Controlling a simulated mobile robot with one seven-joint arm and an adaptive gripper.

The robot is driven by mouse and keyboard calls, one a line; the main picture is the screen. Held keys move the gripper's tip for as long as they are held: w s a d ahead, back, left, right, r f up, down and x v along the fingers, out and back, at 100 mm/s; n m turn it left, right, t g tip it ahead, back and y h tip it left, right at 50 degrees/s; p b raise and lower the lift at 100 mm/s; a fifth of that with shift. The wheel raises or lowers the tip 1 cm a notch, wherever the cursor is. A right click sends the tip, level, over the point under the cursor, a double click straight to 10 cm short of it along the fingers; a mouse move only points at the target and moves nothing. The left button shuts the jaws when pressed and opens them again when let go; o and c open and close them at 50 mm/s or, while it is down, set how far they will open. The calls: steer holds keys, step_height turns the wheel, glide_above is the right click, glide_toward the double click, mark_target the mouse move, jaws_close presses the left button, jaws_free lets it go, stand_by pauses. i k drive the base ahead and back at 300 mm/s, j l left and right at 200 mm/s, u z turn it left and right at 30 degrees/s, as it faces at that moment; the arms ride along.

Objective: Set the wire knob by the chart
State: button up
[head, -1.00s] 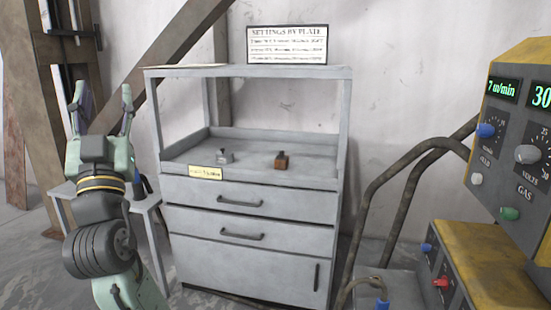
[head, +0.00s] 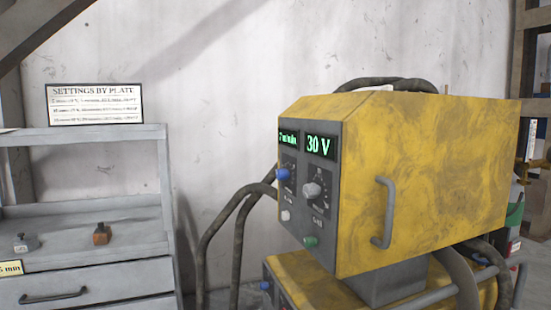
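The yellow welding machine (head: 430,165) stands right of centre, its grey control panel (head: 324,215) facing left. The wire knob is blue (head: 283,174), with a dial behind it, under a green display (head: 289,140) reading 7 m/min. A grey volts knob (head: 312,190) sits to its right under a display (head: 320,146) reading 30 V. The chart (head: 95,104), headed "SETTINGS BY PLATE", stands on the cabinet top at left. Its rows are too small to read surely. My gripper is not in this view.
A grey cabinet (head: 110,285) at left holds a small grey block (head: 25,243) and a brown block (head: 101,234). A yellow tag (head: 10,267), cut off by the edge, ends in "mm". Dark hoses (head: 222,225) arch between cabinet and machine. A green knob (head: 310,241) sits low on the panel.

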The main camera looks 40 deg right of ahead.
mark_target(284, 174)
steer(key=i+j+z, duration=0.4)
steer(key=i+j, duration=0.4)
steer(key=i+z, duration=0.1)
steer(key=z, duration=1.45)
